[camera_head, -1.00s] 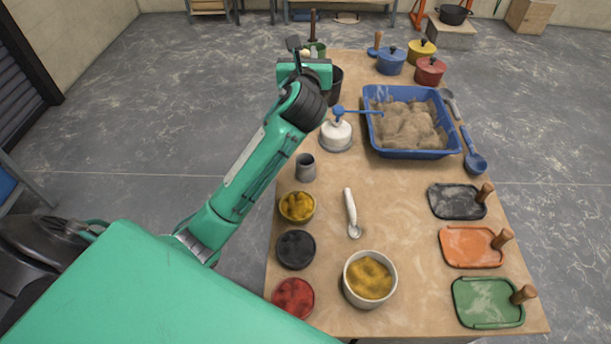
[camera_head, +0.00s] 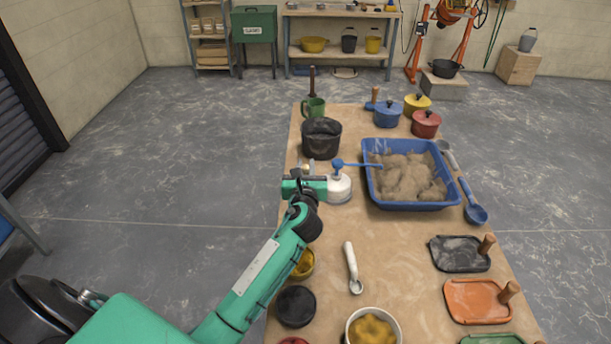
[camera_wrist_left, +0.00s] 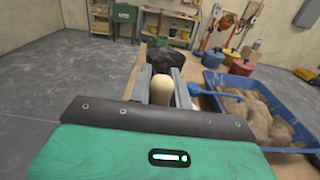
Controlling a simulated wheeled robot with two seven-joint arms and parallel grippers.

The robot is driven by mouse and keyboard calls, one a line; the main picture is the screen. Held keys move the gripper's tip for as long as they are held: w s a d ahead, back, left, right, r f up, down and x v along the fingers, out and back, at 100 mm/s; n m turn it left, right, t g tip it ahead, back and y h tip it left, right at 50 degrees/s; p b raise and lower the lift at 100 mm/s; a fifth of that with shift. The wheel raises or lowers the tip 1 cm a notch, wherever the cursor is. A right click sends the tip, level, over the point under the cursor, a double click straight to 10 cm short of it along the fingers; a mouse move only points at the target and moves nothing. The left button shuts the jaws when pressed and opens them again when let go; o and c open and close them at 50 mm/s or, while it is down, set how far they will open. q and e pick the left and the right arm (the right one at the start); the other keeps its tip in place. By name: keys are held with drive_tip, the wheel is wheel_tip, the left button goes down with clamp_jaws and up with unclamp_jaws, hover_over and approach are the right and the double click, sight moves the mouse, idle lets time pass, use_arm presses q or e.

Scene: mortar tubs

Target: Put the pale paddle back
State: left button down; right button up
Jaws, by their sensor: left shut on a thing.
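My left gripper (camera_head: 308,178) is over the left side of the table, beside the white pump bottle (camera_head: 338,188) and on the near side of the black bucket (camera_head: 321,138). In the left wrist view its two fingers are shut on a pale, rounded piece (camera_wrist_left: 161,90), which looks like the handle of the pale paddle. The rest of the paddle is mostly hidden by the gripper. The black bucket (camera_wrist_left: 168,58) shows just beyond the fingertips. A green mug (camera_head: 313,107) with a dark brown stick upright in it stands behind the bucket. My right gripper is not in view.
A blue tray (camera_head: 368,190) of sand lies right of the bottle, whose blue spout reaches over its rim. Lidded pots (camera_head: 388,115) stand at the far end. A white scoop (camera_head: 351,265) and bowls are nearer. Bare tabletop lies around the scoop.

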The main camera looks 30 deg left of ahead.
use_arm(q)
wheel_tip(320, 180, down, 3)
drive_tip(key=shift+r, duration=0.15)
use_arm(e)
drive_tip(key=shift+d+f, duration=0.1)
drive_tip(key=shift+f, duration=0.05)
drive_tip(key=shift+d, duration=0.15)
use_arm(q)
drive_tip(key=shift+f, duration=0.2)
drive_tip(key=c, duration=1.3)
unclamp_jaws()
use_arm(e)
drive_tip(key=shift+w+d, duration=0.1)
use_arm(q)
drive_tip(key=shift+r, duration=0.15)
